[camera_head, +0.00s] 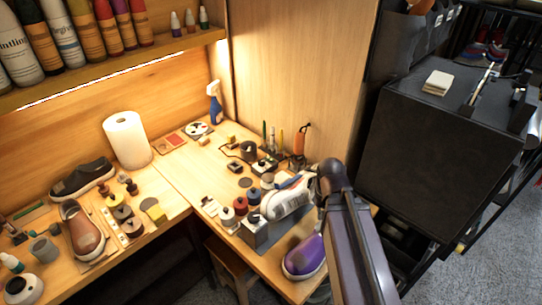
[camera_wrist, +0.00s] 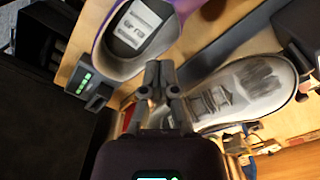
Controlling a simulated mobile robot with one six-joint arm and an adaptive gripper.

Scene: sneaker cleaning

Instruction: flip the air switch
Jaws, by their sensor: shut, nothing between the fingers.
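My gripper (camera_wrist: 161,75) is shut and empty, its two fingertips close together in the middle of the wrist view. In the head view the arm's end hangs over the right part of the bench and hides what is under it. A small dark box with a row of green lights (camera_wrist: 88,86) lies left of my fingers in the wrist view, beside the purple shoe (camera_wrist: 172,14). It may be the air switch, but I cannot make out a label or lever. My fingertips appear apart from it.
A white-grey sneaker (camera_wrist: 245,88) lies right of my fingers, near a long dark bar (camera_wrist: 232,48). In the head view, the purple shoe (camera_head: 304,256) sits at the bench's front edge. Bottles and small tools crowd behind. A black cabinet (camera_head: 440,140) stands right.

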